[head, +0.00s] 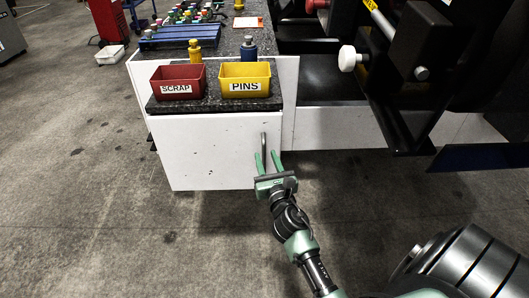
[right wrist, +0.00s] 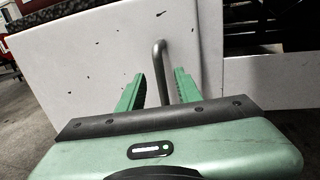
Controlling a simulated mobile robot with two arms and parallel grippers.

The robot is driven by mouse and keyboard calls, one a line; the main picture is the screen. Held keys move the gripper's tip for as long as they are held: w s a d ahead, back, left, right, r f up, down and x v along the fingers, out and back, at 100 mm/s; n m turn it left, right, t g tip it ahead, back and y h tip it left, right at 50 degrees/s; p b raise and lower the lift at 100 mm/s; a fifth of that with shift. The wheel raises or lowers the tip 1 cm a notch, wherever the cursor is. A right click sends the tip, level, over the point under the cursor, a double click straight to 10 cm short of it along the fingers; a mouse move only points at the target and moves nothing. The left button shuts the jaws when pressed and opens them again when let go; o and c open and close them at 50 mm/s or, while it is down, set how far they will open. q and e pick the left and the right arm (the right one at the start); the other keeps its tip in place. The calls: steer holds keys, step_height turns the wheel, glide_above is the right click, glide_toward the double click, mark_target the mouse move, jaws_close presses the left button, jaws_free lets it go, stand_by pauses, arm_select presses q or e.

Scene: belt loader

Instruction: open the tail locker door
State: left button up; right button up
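The tail locker door (head: 205,150) is the white panel at the end of the bench, below the red and yellow bins, and it looks shut. It also fills much of the right wrist view (right wrist: 95,62). A grey vertical bar handle (head: 264,146) sits near its right edge and stands up between my fingers in the right wrist view (right wrist: 160,68). My right gripper (head: 268,162) is open, with one green finger on each side of the handle's lower part. A gap shows on both sides of the handle in the right wrist view. My left gripper is not in view.
A red SCRAP bin (head: 178,83) and a yellow PINS bin (head: 245,80) stand on the dark bench top (head: 213,102) above the door. Dark machinery with a white knob (head: 348,58) is at the right. The floor (head: 80,200) to the left and front is clear.

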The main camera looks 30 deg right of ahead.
mark_target(264, 153)
steer(key=shift+x, duration=1.95)
steer(key=shift+f, duration=0.15)
jaws_close()
